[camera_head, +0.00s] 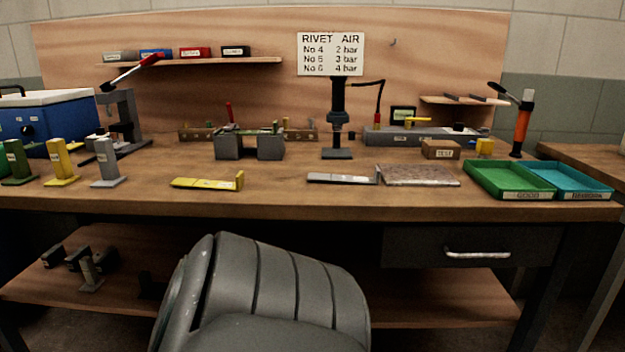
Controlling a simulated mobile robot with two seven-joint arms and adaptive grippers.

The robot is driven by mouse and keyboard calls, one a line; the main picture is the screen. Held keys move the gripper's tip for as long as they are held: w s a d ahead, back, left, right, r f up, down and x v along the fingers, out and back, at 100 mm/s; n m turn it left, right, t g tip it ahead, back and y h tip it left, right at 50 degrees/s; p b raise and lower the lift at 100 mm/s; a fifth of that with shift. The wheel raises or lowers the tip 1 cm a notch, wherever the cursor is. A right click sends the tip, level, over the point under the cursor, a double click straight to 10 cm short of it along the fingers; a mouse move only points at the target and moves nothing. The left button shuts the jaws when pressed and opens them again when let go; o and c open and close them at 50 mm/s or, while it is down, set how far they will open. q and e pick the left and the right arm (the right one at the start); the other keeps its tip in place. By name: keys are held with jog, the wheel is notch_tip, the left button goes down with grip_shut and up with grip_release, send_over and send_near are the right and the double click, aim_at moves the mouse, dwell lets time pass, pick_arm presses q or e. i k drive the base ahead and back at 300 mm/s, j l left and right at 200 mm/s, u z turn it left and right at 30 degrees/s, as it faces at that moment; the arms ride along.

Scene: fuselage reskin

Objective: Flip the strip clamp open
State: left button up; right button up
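No part is labelled as the strip clamp, and I cannot tell for certain which it is. A drilled strip (195,135) runs along the bench behind two dark grey blocks (229,147). A small red lever (228,113) stands upright by the left block, and small brass-coloured pins stand near the right one. To the right, a long grey fixture (390,138) carries a yellow lever (412,121) lying nearly flat. Whether either lever is latched is too small to tell. Neither my left nor my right gripper shows in the head view.
A yellow gauge (205,184), a grey gauge (340,179) and a speckled plate (418,176) lie near the bench front. A black press (337,125) stands mid-bench. Green (508,193) and teal (566,194) trays sit right; coloured upright stands (62,164) and a red-handled press (121,124) left.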

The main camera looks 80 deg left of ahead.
aim_at(228, 128)
jog(key=u, duration=1.8)
jog(key=i+j+u, duration=0.2)
jog(key=i+u, duration=0.2)
jog(key=i+j+u, duration=0.1)
jog(key=i+u, duration=0.3)
jog(key=i, duration=0.1)
